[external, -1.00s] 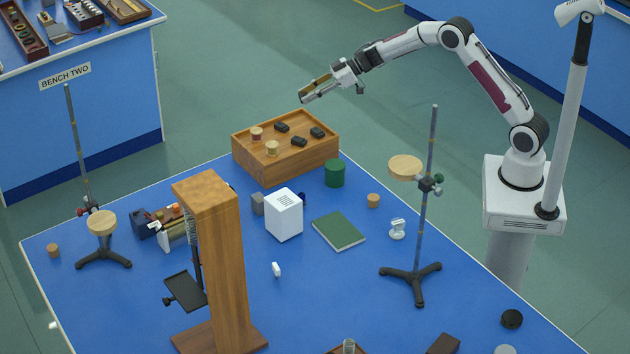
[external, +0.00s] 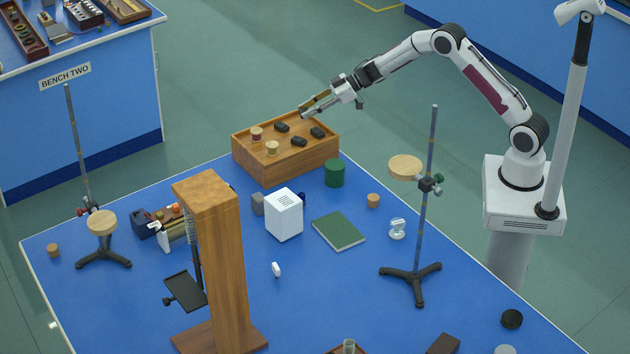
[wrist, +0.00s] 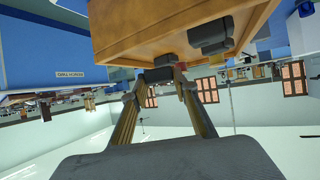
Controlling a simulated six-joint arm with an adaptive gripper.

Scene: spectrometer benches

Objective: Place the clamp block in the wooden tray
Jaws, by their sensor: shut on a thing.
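The wooden tray (external: 290,170) stands at the far corner of the blue bench in the external view; it also shows at the top of the wrist view (wrist: 130,45). My gripper (external: 303,112) is above the tray's back edge. In the wrist view my gripper (wrist: 158,88) is shut on a small dark block (wrist: 158,75), which I take to be the clamp block. It is partly hidden by the fingers and cannot be made out in the external view.
Several dark blocks (external: 299,141) and two pale spools (external: 272,147) occupy the tray. A green cylinder (external: 335,173), white box (external: 284,215) and green book (external: 338,231) are near it.

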